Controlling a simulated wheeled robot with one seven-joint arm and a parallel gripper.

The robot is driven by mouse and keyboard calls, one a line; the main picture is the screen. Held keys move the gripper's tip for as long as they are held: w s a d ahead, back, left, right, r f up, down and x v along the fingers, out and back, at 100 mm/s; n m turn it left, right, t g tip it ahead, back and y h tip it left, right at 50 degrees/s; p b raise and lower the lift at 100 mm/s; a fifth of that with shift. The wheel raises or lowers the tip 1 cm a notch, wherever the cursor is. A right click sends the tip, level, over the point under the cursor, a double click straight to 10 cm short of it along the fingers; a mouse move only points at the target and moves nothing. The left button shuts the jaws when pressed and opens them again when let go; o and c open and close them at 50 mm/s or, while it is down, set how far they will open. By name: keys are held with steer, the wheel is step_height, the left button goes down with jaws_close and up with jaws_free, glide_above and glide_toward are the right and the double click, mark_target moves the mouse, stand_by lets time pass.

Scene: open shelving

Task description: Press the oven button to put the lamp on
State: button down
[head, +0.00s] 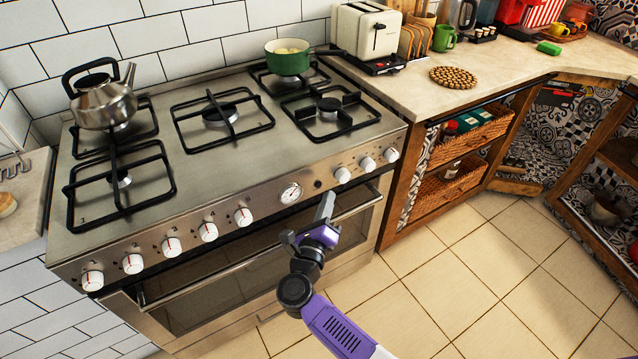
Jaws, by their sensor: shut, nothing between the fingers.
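The oven (240,275) stands under a steel stove top, with a dark glass door and a long handle. Its front panel (262,208) carries several white knobs, a round dial (291,193) and a small dark round button (318,183) to the right of the dial. My gripper (326,203) is shut and empty. It appears in front of the panel, its tip just below and right of the button in the picture. I cannot tell whether it touches the panel. No lit lamp can be made out; the oven's inside looks dark.
A kettle (104,105) and a green pot (288,60) stand on the burners. A white toaster (366,32) and a woven trivet (454,77) are on the right counter. Wooden shelves with baskets (451,187) stand right of the oven. The tiled floor (480,270) is clear.

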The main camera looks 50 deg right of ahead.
steer(key=shift+s+a+p, duration=0.2)
steer(key=shift+s, duration=0.45)
steer(key=shift+s+a+p, duration=0.2)
steer(key=shift+s, duration=0.5)
steer(key=shift+s+a+p, duration=0.2)
steer(key=shift+s, duration=0.45)
steer(key=w+a+r+n+t+y, duration=0.25)
steer(key=a+r+n+t, duration=0.25)
steer(key=r+n+t, duration=0.3)
steer(key=s+a+r+n+t+y, duration=0.4)
steer(key=a+n+y, duration=0.15)
steer(key=n, duration=0.55)
steer(key=s+a+r+n+g+y+p, duration=0.1)
steer(key=s+a+n+g+y, duration=0.2)
steer(key=s+n, duration=0.6)
steer(key=s+a+n+g+y+p, duration=0.2)
steer(key=s+a+n+y, duration=0.3)
steer(key=s+n, duration=0.5)
steer(key=s+a+g, duration=0.1)
steer(key=s+a, duration=0.1)
steer(key=s, duration=0.6)
steer(key=shift+s+r+n+y, duration=0.15)
steer(key=shift+r+n+y, duration=0.15)
steer(key=shift+r, duration=0.05)
steer(key=shift+f, duration=0.15)
